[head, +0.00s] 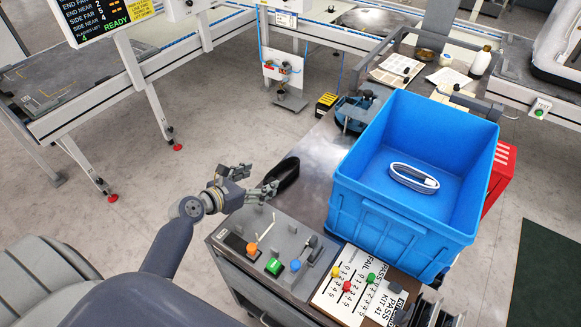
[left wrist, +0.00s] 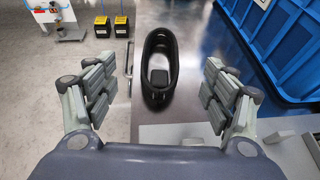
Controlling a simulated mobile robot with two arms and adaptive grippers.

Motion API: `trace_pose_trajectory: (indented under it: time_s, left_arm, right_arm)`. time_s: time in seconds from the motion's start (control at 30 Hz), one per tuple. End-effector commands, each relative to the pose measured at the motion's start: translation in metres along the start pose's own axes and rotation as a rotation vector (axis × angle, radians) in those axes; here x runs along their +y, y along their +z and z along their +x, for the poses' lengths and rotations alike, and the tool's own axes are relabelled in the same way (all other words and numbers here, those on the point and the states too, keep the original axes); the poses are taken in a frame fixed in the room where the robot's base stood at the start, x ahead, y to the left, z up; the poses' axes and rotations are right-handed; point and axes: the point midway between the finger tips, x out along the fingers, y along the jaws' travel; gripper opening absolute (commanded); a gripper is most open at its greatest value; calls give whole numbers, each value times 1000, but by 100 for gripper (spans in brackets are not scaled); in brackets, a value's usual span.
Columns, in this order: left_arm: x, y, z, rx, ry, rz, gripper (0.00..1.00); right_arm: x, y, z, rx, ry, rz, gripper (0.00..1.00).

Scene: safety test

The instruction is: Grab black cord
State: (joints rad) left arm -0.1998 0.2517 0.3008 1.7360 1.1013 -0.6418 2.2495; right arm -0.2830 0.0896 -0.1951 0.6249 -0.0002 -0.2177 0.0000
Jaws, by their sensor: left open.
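The black cord (head: 285,176), a dark oval coil, lies on the grey metal tabletop near its left edge, left of the blue crate. In the left wrist view the cord (left wrist: 158,66) is a long upright oval with a dark block inside its lower half. My left gripper (head: 259,179) is open and empty, just left of and near the cord in the head view. In the left wrist view its fingers stand wide apart on either side, with the cord between and beyond them. No finger visibly touches it. My right gripper is not in view.
A blue crate (head: 359,178) holding a pale coiled cable (head: 413,178) stands right of the cord. A control panel (head: 262,257) with coloured knobs and levers is in front. A pass/fail board (head: 350,287) lies beside it. Yellow-and-black boxes (head: 326,104) stand behind.

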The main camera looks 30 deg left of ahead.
Motion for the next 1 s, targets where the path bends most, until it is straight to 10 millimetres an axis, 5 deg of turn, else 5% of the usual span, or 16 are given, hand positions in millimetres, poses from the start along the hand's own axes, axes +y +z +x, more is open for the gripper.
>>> trace_pose_trajectory:
  time_s: [0.2,0.4,0.73,1.0]
  left_arm:
    - [0,-1,36,-1,0,-1,77]
    - [0,-2,52,1,0,1,77]
    - [-1,-8,94,-1,0,0,77]
    - [-1,-7,102,0,0,1,77]
  right_arm:
    - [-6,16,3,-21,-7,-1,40]
    - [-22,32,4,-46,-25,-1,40]
    - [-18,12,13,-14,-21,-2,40]
    - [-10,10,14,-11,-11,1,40]
